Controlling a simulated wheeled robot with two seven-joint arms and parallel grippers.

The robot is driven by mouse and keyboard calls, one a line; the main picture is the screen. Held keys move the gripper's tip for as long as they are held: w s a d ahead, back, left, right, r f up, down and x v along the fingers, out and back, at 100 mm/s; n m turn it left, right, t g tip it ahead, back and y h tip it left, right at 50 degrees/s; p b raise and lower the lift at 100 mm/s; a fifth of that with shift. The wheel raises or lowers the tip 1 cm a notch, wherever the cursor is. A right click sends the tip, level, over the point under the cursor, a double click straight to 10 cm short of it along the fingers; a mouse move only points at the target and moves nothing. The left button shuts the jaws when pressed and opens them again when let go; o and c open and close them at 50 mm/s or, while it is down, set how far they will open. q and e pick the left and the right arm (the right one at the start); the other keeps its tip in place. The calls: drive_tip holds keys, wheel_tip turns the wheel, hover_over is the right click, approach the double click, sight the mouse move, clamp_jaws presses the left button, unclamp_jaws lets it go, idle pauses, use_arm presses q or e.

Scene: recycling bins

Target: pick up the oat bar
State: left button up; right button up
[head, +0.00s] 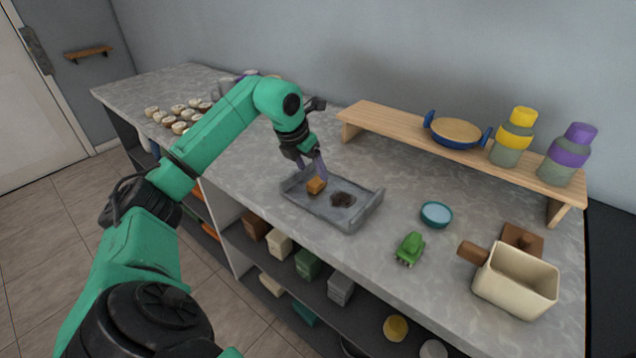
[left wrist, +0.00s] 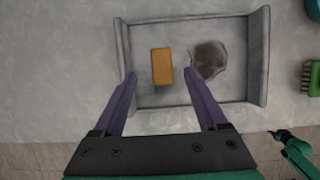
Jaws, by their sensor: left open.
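The oat bar (head: 317,185) is a small orange-brown block lying in the left part of a grey tray (head: 357,214) on the counter. In the left wrist view the oat bar (left wrist: 162,66) lies beyond the fingertips, between their lines, left of a dark brown patch (left wrist: 208,60) on the tray floor. My left gripper (head: 318,168) is over the tray, just above the oat bar, with its purple fingers pointing down. In the left wrist view its fingers (left wrist: 160,82) are spread wide with nothing between them. My right gripper does not show in the head view.
A green brush-like object (head: 410,249), a blue bowl (head: 436,214) and a cream pan (head: 514,281) stand right of the tray. A wooden shelf (head: 400,124) with a blue-handled pan and two bottles stands behind. Several cupcake-like items (head: 178,112) sit at the far left.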

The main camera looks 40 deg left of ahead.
sight(317, 180)
use_arm(q)
drive_tip(key=p+x, duration=0.1)
drive_tip(key=x, duration=0.2)
drive_tip(key=shift+w+d+f, duration=0.1)
drive_tip(key=shift+d+f, duration=0.05)
drive_tip(key=shift+f, duration=0.4)
clamp_jaws()
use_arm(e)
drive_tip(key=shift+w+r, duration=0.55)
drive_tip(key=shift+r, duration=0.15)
use_arm(q)
wheel_tip(317, 180, up, 20)
drive_tip(key=p, duration=0.2)
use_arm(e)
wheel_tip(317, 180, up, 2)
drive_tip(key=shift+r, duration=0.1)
